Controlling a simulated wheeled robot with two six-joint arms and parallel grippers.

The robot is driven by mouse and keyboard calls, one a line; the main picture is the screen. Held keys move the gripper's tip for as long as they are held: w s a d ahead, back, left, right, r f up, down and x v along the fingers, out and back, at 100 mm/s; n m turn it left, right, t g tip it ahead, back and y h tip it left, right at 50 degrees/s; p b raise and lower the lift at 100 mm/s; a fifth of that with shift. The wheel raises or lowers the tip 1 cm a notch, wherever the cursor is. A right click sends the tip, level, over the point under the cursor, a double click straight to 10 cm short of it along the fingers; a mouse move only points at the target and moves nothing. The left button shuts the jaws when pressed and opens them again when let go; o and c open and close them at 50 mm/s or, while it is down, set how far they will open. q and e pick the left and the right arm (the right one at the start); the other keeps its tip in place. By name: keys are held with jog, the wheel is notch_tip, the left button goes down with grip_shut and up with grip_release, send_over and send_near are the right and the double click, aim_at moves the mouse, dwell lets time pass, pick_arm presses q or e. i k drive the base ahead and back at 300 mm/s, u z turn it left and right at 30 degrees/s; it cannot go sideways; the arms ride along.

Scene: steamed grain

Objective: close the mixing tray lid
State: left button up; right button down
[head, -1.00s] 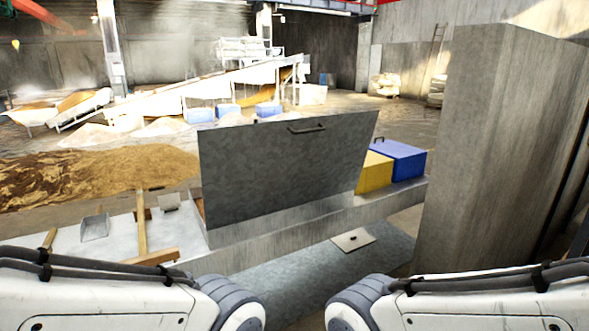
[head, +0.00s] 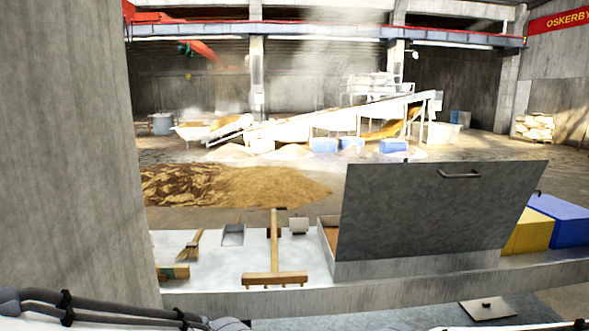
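The mixing tray lid (head: 430,213) is a large grey metal panel with a bar handle (head: 459,175) near its top edge. It stands raised and tilted, facing me, on the tray (head: 328,240) at the right of the bench. A sliver of brown contents shows at the tray's left side; the rest is hidden behind the lid. Parts of my arms show along the bottom edge. Neither of my grippers is in view, and nothing touches the lid.
A wooden rake (head: 274,260), a brush (head: 192,245) and a metal scoop (head: 233,234) lie on the bench left of the tray. Yellow (head: 530,232) and blue (head: 566,222) boxes stand right of it. A concrete pillar (head: 75,150) blocks the left. A small plate (head: 488,308) lies in front.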

aim_at(404, 209)
jog(key=u, duration=0.3)
jog(key=i, duration=1)
jog(key=z, duration=1.25)
